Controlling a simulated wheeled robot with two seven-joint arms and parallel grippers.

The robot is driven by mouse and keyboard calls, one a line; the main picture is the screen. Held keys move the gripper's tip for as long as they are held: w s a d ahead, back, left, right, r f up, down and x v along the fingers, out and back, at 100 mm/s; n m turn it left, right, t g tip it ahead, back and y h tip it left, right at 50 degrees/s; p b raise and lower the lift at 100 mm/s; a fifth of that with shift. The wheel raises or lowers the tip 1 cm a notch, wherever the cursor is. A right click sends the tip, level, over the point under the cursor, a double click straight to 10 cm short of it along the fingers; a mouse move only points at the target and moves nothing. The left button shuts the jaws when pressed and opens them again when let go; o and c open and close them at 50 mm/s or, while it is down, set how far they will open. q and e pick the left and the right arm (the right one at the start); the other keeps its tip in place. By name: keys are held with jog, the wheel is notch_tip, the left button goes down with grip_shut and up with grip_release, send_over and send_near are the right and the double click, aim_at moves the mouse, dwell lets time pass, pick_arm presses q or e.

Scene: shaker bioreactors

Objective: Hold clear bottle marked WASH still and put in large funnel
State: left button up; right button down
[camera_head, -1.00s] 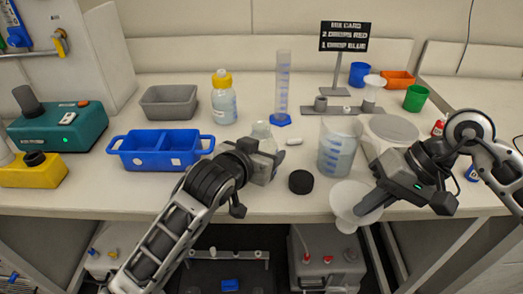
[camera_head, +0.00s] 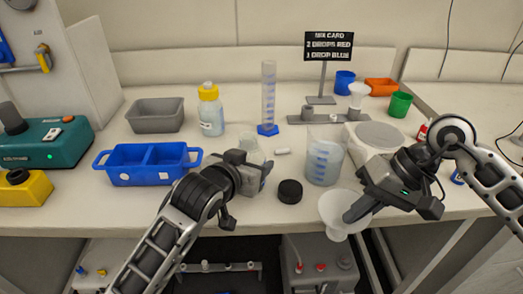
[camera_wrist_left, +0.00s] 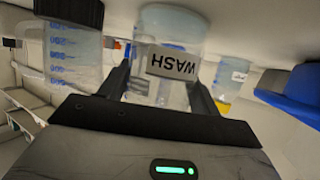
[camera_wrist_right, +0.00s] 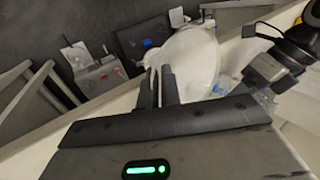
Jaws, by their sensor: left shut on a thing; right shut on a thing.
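The clear bottle marked WASH (camera_head: 250,150) stands open on the table near the front. Its label shows upside down in the left wrist view (camera_wrist_left: 172,62). My left gripper (camera_head: 262,168) is shut around the bottle, one finger on each side; in the head view it hides the bottle's lower part. The large white funnel (camera_head: 332,207) hangs in front of the table's front edge, wide mouth up. My right gripper (camera_head: 352,212) is shut on the funnel's rim, which also shows in the right wrist view (camera_wrist_right: 195,62). The funnel is apart from the bottle, to its right.
A black cap (camera_head: 290,191) lies between bottle and funnel. A beaker (camera_head: 324,160) stands behind the funnel, a measuring cylinder (camera_head: 268,95) behind the bottle. A blue two-part tray (camera_head: 147,178) and a yellow-capped bottle (camera_head: 211,112) are to the left. A grey bin (camera_head: 155,118) stands further back.

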pick_arm(q)
jog(key=shift+f, duration=0.1)
pick_arm(e)
jog(key=shift+w+a+r, duration=0.1)
jog(key=shift+w+r, duration=0.2)
jog(key=w+a+r+m+t, duration=0.1)
jog(key=w+a+r+m, duration=0.2)
jog(key=w+a+r, duration=0.45)
jog(key=w+a+r+m+t, duration=0.25)
jog(key=w+a+r, duration=0.25)
jog(key=a+r, duration=0.5)
jog(key=shift+d+f+m+g, duration=0.2)
jog(key=shift+d+f, duration=0.15)
jog(key=shift+f, duration=0.35)
jog(key=shift+d+f+m+g, duration=0.15)
jog(key=shift+d+f, duration=0.2)
jog(key=shift+f, duration=0.35)
jog(key=shift+f, duration=1.3)
dwell(0.6)
jog(key=c, duration=1.5)
grip_release()
jog(key=shift+c, duration=0.2)
